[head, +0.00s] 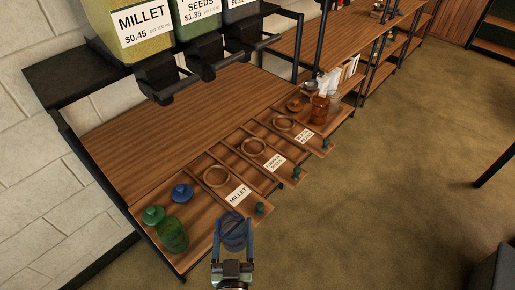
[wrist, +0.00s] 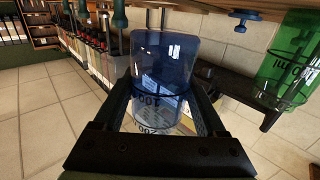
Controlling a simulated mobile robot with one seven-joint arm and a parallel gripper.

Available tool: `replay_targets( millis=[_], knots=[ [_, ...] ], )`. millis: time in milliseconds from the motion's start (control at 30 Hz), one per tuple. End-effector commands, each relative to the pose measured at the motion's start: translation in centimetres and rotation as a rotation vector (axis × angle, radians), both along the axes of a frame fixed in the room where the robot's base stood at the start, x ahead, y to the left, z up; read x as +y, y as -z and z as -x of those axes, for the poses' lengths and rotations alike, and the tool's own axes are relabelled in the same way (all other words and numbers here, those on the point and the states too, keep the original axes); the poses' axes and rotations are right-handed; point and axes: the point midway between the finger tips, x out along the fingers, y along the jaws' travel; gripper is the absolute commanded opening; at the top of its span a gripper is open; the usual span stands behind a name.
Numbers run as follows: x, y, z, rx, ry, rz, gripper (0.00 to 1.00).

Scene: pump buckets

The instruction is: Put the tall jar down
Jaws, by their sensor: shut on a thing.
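A clear blue jar (head: 234,231) is held between the two fingers of my gripper (head: 233,222). In the head view it overlaps the front edge of the wooden counter (head: 205,207), near the MILLET label; its height over the counter cannot be told. In the wrist view the blue jar (wrist: 165,65) fills the space between the fingers, with dark graduation marks on its wall. A green jar (head: 172,235) stands on the counter to the left, apart from my gripper; it also shows in the wrist view (wrist: 292,55).
A green lid (head: 154,215) and a blue lid (head: 181,193) lie near the green jar. Wooden rings (head: 216,176) sit in divided trays along the counter. Amber and clear jars (head: 319,110) stand farther right. Dispensers (head: 140,25) hang above. The back shelf (head: 170,135) is bare.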

Motion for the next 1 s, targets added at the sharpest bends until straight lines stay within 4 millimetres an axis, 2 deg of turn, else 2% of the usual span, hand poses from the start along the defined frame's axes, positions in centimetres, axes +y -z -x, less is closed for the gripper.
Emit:
replay_targets(
  millis=[33,200,300,467,567,833,1000],
  knots=[
    [1.5,-1.6,-1.8,-0.011,-0.024,-0.003,0.00],
    [5.6,-4.6,-5.6,-0.007,-0.106,-0.001,0.00],
    [7.1,-5.9,-6.9,-0.006,-0.138,0.001,0.00],
    [8.2,-6.8,-7.8,-0.001,-0.165,0.001,0.00],
    [8.3,-6.2,-7.8,0.001,-0.168,0.001,0.00],
    [8.3,-1.7,-7.8,0.000,-0.167,0.001,0.00],
    [8.3,-0.4,-7.8,-0.002,-0.167,0.000,0.00]
  ],
)
